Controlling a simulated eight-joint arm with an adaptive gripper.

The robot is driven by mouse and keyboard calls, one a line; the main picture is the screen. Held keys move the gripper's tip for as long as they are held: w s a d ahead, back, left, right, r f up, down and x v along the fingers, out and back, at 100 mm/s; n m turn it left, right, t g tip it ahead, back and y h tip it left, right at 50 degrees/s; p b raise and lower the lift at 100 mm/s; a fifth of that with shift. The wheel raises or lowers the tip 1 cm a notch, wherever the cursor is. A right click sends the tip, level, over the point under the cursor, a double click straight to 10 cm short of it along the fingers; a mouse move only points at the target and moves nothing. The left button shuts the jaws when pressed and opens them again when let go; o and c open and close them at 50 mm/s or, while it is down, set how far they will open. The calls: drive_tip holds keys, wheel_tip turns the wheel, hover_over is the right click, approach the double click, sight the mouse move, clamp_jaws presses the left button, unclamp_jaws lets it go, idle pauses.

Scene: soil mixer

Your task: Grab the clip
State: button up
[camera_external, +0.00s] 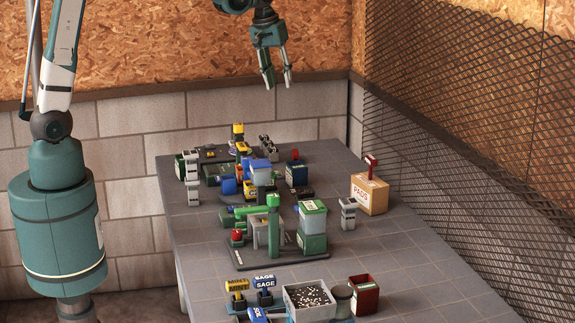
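My gripper (278,81) hangs high above the far end of the table, pointing down. Its two fingers are apart with nothing between them. I cannot tell for sure which small object is the clip. Small grey-and-white upright pieces stand at the table's left edge (192,178) and right of the middle machine (348,213). Another small grey piece (268,143) sits at the back. All are well below my gripper and apart from it.
The grey tiled table (420,255) holds a green machine (273,225), a box marked PADS (370,193), a tray of speckled material (310,299), a red bin (364,295) and MINT (237,288) and SAGE (265,284) signs. Mesh fencing (470,130) borders the right. The right front is clear.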

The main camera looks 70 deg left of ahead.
drive_tip(key=w+a+f+n+g+b, duration=0.1)
drive_tip(key=w+a+f+n, duration=0.2)
drive_tip(key=w+a+f, duration=0.7)
drive_tip(key=n+g, duration=0.2)
drive_tip(key=n, duration=0.1)
hover_over(295, 153)
drive_tip(key=shift+h, duration=0.4)
drive_tip(key=f, duration=1.7)
drive_tip(key=shift+w+d+f+b, duration=0.15)
drive_tip(key=shift+w+d+b, duration=0.05)
drive_tip(key=shift+d+b, duration=0.2)
drive_tip(key=shift+a+f, duration=0.35)
drive_tip(key=shift+f, duration=0.2)
drive_tip(key=shift+f, duration=1.3)
drive_tip(key=shift+f, duration=0.1)
drive_tip(key=shift+s+a+f+b, duration=0.1)
drive_tip(key=shift+f+b, duration=0.3)
drive_tip(key=shift+f, duration=2.1)
